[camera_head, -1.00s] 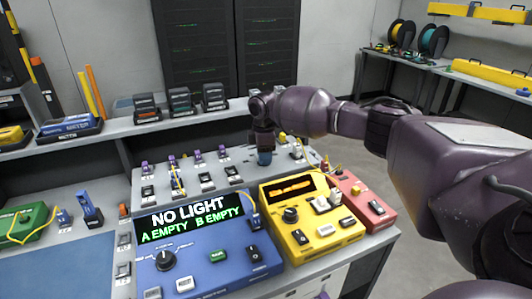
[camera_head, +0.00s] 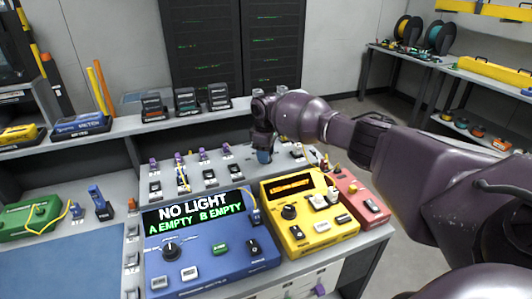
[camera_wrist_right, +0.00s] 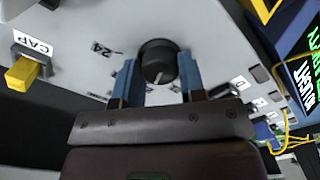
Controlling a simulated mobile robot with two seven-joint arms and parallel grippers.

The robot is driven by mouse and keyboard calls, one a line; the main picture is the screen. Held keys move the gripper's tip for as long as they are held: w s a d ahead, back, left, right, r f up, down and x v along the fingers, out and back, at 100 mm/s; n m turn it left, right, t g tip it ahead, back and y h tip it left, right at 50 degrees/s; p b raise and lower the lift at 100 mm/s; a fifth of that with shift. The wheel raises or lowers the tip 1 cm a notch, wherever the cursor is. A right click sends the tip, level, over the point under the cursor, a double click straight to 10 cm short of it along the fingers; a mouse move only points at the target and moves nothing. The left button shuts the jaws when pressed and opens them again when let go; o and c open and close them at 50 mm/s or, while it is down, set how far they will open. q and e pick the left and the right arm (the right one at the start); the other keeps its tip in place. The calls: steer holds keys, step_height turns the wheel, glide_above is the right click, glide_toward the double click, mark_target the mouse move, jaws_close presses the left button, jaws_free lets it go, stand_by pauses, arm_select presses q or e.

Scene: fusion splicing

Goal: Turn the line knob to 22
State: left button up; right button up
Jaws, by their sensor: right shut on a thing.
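The line knob (camera_wrist_right: 157,58) is a round black knob on the light grey panel, seen close up in the right wrist view. A pale pointer mark shows on its gripper-facing side. A printed "24" lies to its left; the other numbers around it are hidden or unreadable. My right gripper (camera_wrist_right: 160,76) has one blue finger on each side of the knob and is shut on it. In the head view my right gripper (camera_head: 263,156) reaches down onto the back of the sloped grey panel (camera_head: 209,176), hiding the knob. My left gripper is not in view.
A yellow switch labelled CAP (camera_wrist_right: 26,72) sits left of the knob in the wrist view. In front of the panel are a blue tester (camera_head: 215,262) reading NO LIGHT, a yellow device (camera_head: 330,229) and a red device (camera_head: 371,208). A blue mat (camera_head: 60,266) lies at left.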

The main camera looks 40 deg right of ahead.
steer(key=o, duration=0.9)
steer(key=shift+r, duration=0.45)
step_height(320, 180, up, 10)
steer(key=shift+f+p, duration=0.1)
steer(key=shift+p, duration=0.65)
steer(key=shift+s, duration=0.1)
